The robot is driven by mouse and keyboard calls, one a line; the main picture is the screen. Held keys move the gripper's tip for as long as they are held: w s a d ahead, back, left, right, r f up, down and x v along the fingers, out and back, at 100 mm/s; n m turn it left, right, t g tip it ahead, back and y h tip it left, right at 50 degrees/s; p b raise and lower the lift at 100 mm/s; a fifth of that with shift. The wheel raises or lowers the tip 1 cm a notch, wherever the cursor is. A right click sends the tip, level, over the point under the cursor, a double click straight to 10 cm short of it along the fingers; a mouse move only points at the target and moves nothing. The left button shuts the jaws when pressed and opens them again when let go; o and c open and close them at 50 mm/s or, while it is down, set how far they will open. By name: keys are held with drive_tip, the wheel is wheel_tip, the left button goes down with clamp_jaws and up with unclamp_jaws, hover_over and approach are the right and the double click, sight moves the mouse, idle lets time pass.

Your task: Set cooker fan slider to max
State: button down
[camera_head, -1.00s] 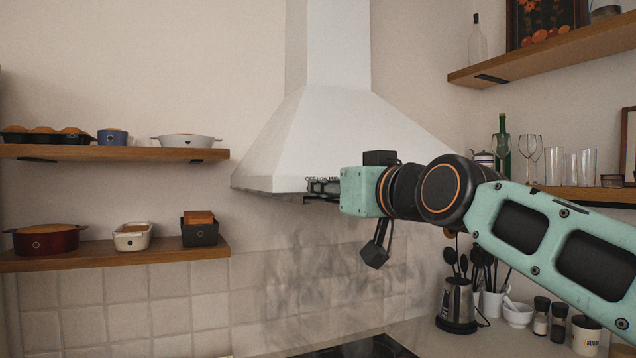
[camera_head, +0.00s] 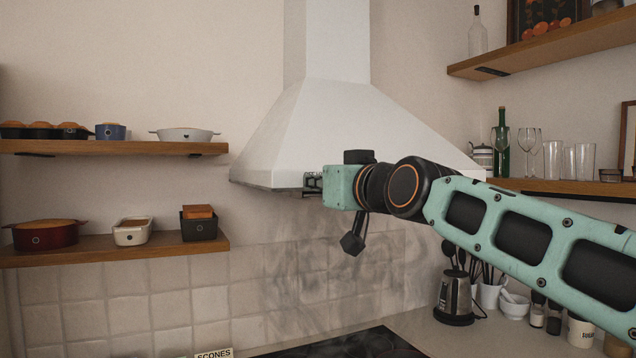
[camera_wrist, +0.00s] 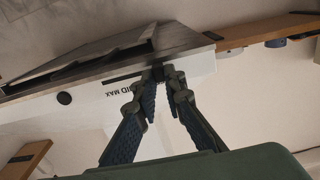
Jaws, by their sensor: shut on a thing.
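The white cooker hood (camera_head: 330,120) hangs on the wall above the hob. My gripper (camera_head: 308,184) is at its lower front rim in the head view, where the arm hides part of the rim. In the wrist view, my gripper (camera_wrist: 166,76) has its fingertips closed together on the small dark fan slider (camera_wrist: 158,72), mostly hidden between them. A dark slot (camera_wrist: 122,77) runs left from the fingertips along the rim. The printed labels MID and MAX (camera_wrist: 120,88) appear upside down, left of the fingertips, with MAX farther left. Other labels are hidden.
A round black button (camera_wrist: 64,98) sits on the rim, left of the labels. Wooden shelves with bakeware (camera_head: 120,153) are at the left. Shelves with glassware (camera_head: 560,188) are at the right. A black hob (camera_head: 350,345) lies below.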

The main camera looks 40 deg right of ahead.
drive_tip(key=shift+d, duration=0.1)
drive_tip(key=s+d+b, duration=0.1)
drive_tip(key=s+d, duration=0.1)
drive_tip(key=d, duration=0.5)
drive_tip(key=shift+d, duration=0.25)
drive_tip(key=c, duration=2)
unclamp_jaws()
drive_tip(key=shift+d, duration=0.1)
drive_tip(key=v, duration=1.2)
